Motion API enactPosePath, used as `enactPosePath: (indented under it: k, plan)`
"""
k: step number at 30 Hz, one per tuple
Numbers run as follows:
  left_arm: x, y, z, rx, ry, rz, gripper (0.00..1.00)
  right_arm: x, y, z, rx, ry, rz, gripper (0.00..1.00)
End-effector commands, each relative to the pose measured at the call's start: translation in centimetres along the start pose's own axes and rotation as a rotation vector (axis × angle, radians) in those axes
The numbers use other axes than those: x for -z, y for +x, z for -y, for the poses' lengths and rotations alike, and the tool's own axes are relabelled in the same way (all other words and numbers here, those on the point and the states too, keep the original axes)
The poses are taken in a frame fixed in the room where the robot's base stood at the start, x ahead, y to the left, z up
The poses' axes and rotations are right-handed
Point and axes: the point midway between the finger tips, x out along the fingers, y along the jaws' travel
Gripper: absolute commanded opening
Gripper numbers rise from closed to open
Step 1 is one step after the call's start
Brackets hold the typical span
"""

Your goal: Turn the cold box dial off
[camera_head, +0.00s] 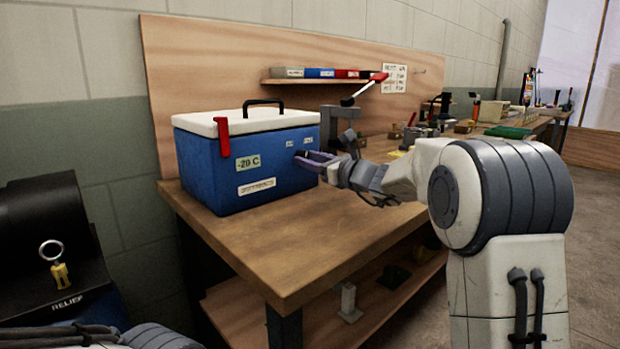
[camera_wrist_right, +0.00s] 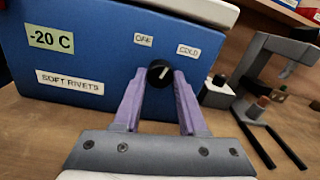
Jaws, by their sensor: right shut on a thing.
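The cold box (camera_head: 245,170) is a blue cooler with a white lid and a "-20 C" label, standing on the wooden bench. Its dial (camera_wrist_right: 160,73) is a black round knob with a white mark on the front face, below the OFF label (camera_wrist_right: 143,40) and the COLD label (camera_wrist_right: 188,50). The white mark tilts up and right, towards COLD. My right gripper (camera_head: 303,160) reaches the box's front from the right. In the right wrist view its purple fingers (camera_wrist_right: 160,85) are on both sides of the dial, shut on it. My left gripper is not in view.
A grey bench press (camera_head: 338,125) stands just right of the box. A red latch (camera_head: 222,137) hangs over the lid's edge. A shelf (camera_head: 320,81) with small boxes is on the back panel. The bench's front part (camera_head: 290,250) is clear.

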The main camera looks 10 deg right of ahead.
Motion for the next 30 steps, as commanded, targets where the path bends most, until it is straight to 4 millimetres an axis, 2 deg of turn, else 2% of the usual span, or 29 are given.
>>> enactPosePath:
  k: [1, 12, 21, 30]
  plan:
    - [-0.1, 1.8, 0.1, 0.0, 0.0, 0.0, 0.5, 0.8, 0.0, -0.2, -0.001, -0.048, 0.005, 0.0]
    - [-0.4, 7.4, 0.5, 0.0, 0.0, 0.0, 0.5, 0.7, 0.0, -0.2, -0.004, -0.4, 0.013, 0.0]
    - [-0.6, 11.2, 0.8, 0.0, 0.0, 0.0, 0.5, 0.6, 0.0, -0.2, -0.008, -0.683, 0.021, 0.0]
    - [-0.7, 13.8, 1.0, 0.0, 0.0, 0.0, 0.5, 0.5, 0.0, -0.2, -0.011, -0.923, 0.026, 0.0]
